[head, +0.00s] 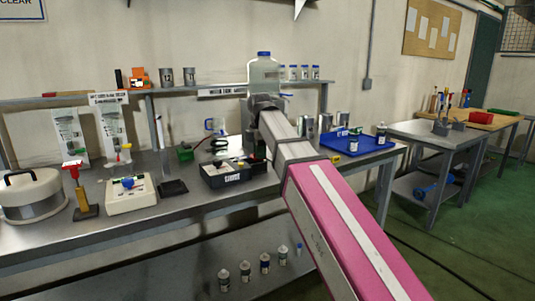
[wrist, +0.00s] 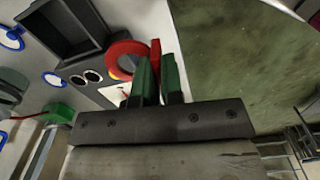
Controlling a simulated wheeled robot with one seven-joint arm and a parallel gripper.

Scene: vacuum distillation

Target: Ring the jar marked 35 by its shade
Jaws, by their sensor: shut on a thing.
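My gripper shows in the wrist view (wrist: 156,80), with two green fingers shut on a slim red marker-like thing (wrist: 155,55). In the head view my own arm hides the fingers and what they hold. Small jars with blue lids (head: 304,73) stand in a row on the raised shelf, right of the gripper. More jars stand by the blue tray (head: 352,152), such as a white-labelled one (head: 381,135). Several more jars (head: 265,263) stand on the lower shelf. No number is readable on any jar, so I cannot tell which is marked 35.
A large clear bottle (head: 264,75) stands behind my gripper. A dark box (head: 226,174) lies on the bench below it. In the wrist view, a red ring-shaped thing (wrist: 122,50) and a dark open tray (wrist: 62,38) lie near the fingers.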

